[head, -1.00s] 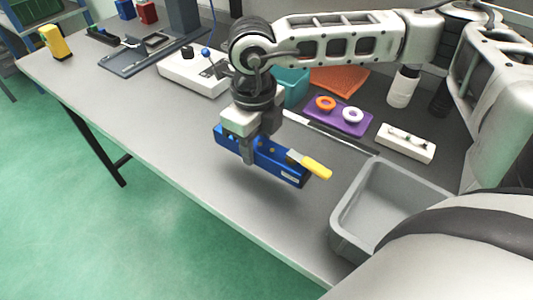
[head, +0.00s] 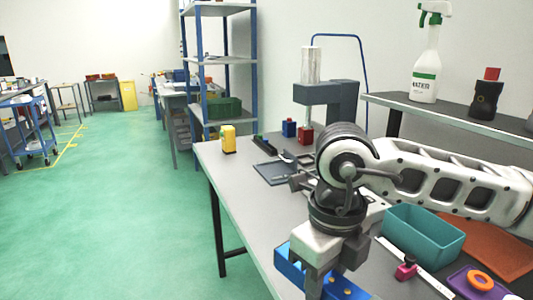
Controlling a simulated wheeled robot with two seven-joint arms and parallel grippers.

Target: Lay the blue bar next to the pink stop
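The blue bar (head: 287,262) is in the grip of my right gripper (head: 329,275) at the bottom of the head view. Its right end is cut off by the lower edge of the picture. The gripper's fingers lie on either side of the bar. The pink stop (head: 405,268) stands to the right of the gripper, at a long white strip (head: 424,277) on the grey bench (head: 240,195). The bar and the stop are apart. My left gripper is not in view.
A teal bin (head: 424,238) stands behind the pink stop, with an orange mat (head: 490,250) beside it. A purple tray with an orange ring (head: 481,281) is at the lower right. A yellow block (head: 228,139) stands at the bench's far left. The bench's left part is clear.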

